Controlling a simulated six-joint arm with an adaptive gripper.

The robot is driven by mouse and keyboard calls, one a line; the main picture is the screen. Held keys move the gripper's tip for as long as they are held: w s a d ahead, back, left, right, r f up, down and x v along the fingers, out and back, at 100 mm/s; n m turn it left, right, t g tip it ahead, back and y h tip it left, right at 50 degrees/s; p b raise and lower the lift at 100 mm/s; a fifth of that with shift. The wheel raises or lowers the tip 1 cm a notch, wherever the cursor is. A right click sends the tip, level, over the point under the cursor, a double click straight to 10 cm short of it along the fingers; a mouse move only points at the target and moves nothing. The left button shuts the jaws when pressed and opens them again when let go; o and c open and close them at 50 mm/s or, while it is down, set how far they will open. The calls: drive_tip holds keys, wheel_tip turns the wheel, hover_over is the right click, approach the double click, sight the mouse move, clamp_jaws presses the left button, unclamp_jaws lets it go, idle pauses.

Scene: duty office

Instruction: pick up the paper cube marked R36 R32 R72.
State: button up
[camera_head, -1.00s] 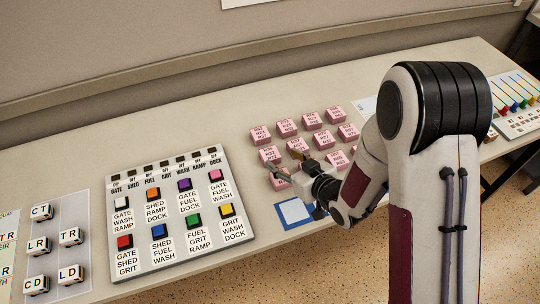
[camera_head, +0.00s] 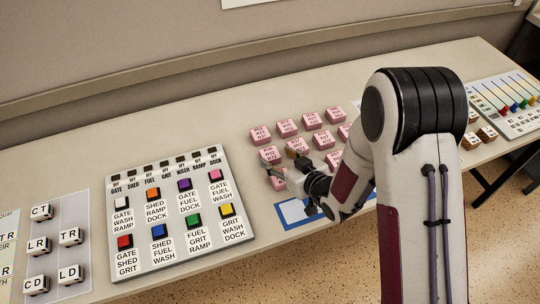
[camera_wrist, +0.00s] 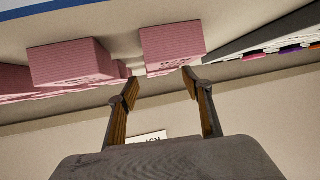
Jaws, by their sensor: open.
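Several pink paper cubes stand in rows on the table. The cube in the left column, second row (camera_head: 268,153), seems to read R36 R32 with a third line too small to read. My gripper (camera_head: 279,160) is open and low over the front left of the group, its fingers beside this cube and over the cube in front (camera_head: 279,181). In the wrist view my gripper (camera_wrist: 161,80) has nothing between its fingers. One pink cube (camera_wrist: 172,47) is just beyond the fingertips, another (camera_wrist: 68,63) to its left; their print is unreadable. My arm hides some right-hand cubes.
A button panel (camera_head: 148,213) with coloured buttons lies left of the cubes. A blue-edged white mat (camera_head: 285,221) lies in front of them. Lettered dice (camera_head: 70,237) are at far left, brown blocks (camera_head: 479,137) at right. The table behind the cubes is clear.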

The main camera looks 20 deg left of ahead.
sight(271, 154)
drive_tip(key=shift+x, duration=2.55)
drive_tip(key=shift+s+f, duration=0.15)
drive_tip(key=shift+s, duration=0.05)
drive_tip(key=c, duration=1)
